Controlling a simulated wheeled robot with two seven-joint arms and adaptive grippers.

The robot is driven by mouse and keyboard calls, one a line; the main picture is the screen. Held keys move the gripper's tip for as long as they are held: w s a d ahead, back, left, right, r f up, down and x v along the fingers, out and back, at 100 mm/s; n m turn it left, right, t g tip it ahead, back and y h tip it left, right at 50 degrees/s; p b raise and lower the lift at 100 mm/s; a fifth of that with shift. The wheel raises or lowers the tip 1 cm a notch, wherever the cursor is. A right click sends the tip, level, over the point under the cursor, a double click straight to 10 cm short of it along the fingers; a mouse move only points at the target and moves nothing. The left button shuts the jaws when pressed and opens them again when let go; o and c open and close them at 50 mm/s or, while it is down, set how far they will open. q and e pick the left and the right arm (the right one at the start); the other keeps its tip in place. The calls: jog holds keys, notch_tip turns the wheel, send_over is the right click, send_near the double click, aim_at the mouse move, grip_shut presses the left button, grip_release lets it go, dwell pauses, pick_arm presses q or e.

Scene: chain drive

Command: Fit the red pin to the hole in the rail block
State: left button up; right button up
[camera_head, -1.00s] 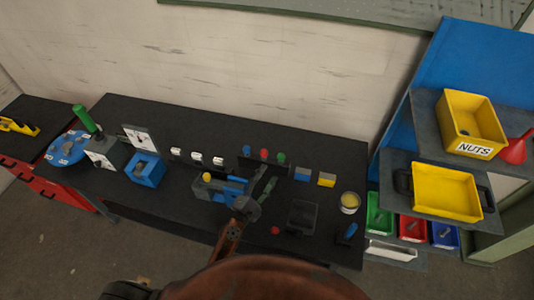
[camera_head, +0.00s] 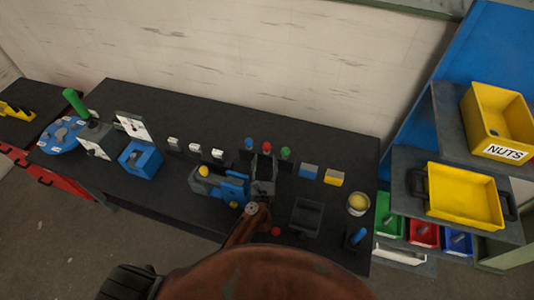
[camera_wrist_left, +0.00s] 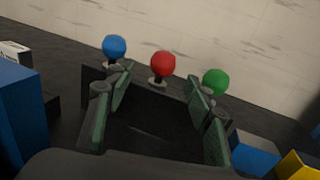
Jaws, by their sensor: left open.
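The red pin (camera_wrist_left: 163,66) has a round red head and stands upright in a dark rack between a blue pin (camera_wrist_left: 114,46) and a green pin (camera_wrist_left: 215,82). In the head view the red head (camera_head: 267,146) shows just beyond my left gripper (camera_head: 263,163). In the left wrist view my left gripper (camera_wrist_left: 162,92) is open and empty, and the red pin appears between its fingers, beyond the tips, with no contact visible. I cannot tell which part is the rail block. My right gripper is not in view.
A blue-grey fixture with a yellow knob (camera_head: 204,171) stands left of the gripper. Blue (camera_head: 308,171) and yellow (camera_head: 334,178) blocks lie right of the pins. A dark tray (camera_head: 306,216) and a cup (camera_head: 358,203) stand further right. Three white pieces line the table's left middle.

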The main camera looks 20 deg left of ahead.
aim_at(267, 150)
pick_arm(q)
jog(key=shift+x, duration=1)
jog(key=x, duration=0.5)
jog(key=shift+w+d+p, duration=0.15)
jog(key=shift+w+p, duration=0.15)
jog(key=shift+w, duration=0.05)
grip_shut()
